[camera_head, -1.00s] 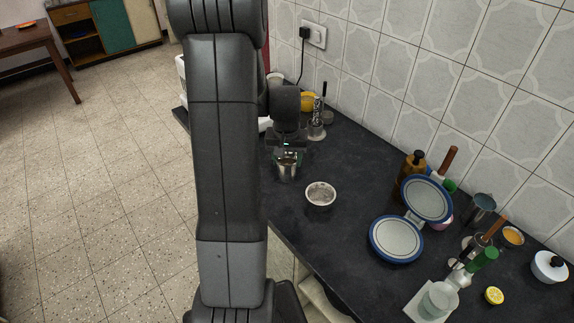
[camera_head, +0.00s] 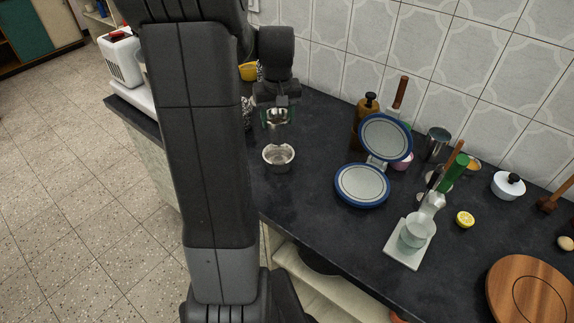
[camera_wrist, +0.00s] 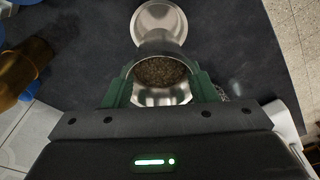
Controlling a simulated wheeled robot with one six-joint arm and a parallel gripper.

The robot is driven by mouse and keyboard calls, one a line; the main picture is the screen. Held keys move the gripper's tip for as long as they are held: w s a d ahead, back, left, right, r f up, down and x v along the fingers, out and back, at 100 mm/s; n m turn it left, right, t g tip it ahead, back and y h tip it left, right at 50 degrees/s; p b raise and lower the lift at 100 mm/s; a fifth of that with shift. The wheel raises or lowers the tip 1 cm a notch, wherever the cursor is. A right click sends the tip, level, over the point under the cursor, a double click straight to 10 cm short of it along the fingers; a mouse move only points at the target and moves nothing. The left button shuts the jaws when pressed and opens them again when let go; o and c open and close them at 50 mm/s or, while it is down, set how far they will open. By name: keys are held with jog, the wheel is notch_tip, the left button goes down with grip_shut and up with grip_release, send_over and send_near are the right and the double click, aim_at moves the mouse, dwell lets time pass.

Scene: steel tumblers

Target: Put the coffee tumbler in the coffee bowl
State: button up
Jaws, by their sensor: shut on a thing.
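A shiny steel tumbler (camera_head: 278,123) is held by my gripper (camera_head: 277,112) above the dark counter. In the wrist view the tumbler (camera_wrist: 157,46) sits between the green fingers (camera_wrist: 160,90), with brown, grainy contents inside. A small, pale, round bowl (camera_head: 278,159) with a greyish inside stands on the counter just in front of the tumbler in the head view. A round, silvery bowl (camera_wrist: 160,14) shows just beyond the tumbler in the wrist view, partly hidden by it. The tumbler is outside the bowl; the exact gap cannot be told.
Right of the bowl stands an open blue-rimmed device with two discs (camera_head: 362,185). Further right are a brown bottle (camera_head: 364,112), a steel pitcher (camera_head: 436,144), a glass on a white board (camera_head: 416,232) and a wooden board (camera_head: 528,293). The counter directly in front of the bowl is clear.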

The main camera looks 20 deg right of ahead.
aim_at(278, 144)
notch_tip(278, 144, down, 10)
jog(key=shift+r, duration=0.2)
jog(key=shift+f, duration=0.1)
dwell(0.3)
jog(key=o, duration=1.1)
jog(key=shift+c, duration=0.2)
jog(key=r, duration=0.4)
jog(key=s+r, duration=0.1)
jog(key=r, duration=0.7)
jog(key=shift+s+a+r, duration=0.1)
jog(key=shift+s, duration=0.1)
